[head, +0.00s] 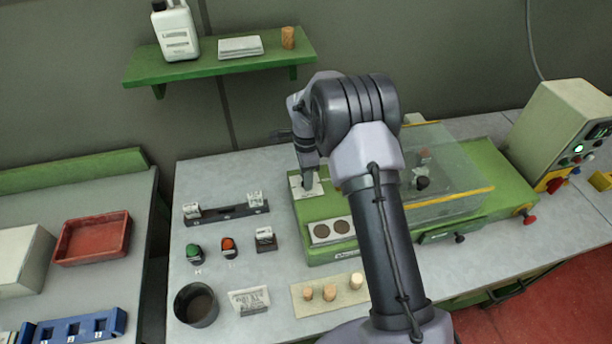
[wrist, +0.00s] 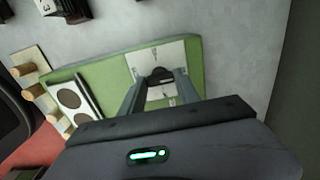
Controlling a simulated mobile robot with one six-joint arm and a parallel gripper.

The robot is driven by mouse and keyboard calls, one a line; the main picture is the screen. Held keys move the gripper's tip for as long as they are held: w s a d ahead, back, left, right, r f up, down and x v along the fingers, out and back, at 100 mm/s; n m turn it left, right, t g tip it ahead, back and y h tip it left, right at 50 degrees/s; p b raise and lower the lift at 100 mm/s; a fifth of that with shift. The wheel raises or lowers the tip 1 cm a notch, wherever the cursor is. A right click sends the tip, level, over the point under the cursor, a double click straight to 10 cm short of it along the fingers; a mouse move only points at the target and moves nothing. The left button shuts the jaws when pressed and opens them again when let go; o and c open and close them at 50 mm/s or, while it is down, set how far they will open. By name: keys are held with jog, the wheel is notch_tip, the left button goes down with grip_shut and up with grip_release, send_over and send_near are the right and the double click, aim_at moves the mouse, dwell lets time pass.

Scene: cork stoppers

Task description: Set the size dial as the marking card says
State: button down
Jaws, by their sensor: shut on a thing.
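The size dial's white plate (head: 295,187) lies on the left end of the green machine (head: 318,208). It also shows in the wrist view (wrist: 143,57), with dark marks around a dark knob (wrist: 160,73). My gripper (head: 308,184) points down over the plate. In the wrist view its fingers (wrist: 160,84) are closed on the knob from both sides. In the head view the gripper hides the knob. The dial's setting is too small to read. A white printed card (head: 249,301) stands on the grey table; its print is not legible.
A dark rack (head: 226,212) with printed blocks, green (head: 194,252) and orange-red (head: 229,247) capped pieces and a black cup (head: 196,304) are on the left. A board (head: 340,305) with corks lies in front. A clear cover (head: 448,170) is on the right.

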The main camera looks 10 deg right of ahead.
jog(key=shift+n, duration=0.4)
jog(key=n, duration=0.8)
jog(key=shift+r+p, duration=0.1)
jog(key=shift+p, duration=0.2)
jog(key=n, duration=0.5)
jog(key=shift+p, duration=0.4)
jog(key=shift+n+p, duration=0.3)
jog(key=shift+n, duration=1.7)
jog(key=c, duration=0.9)
grip_release()
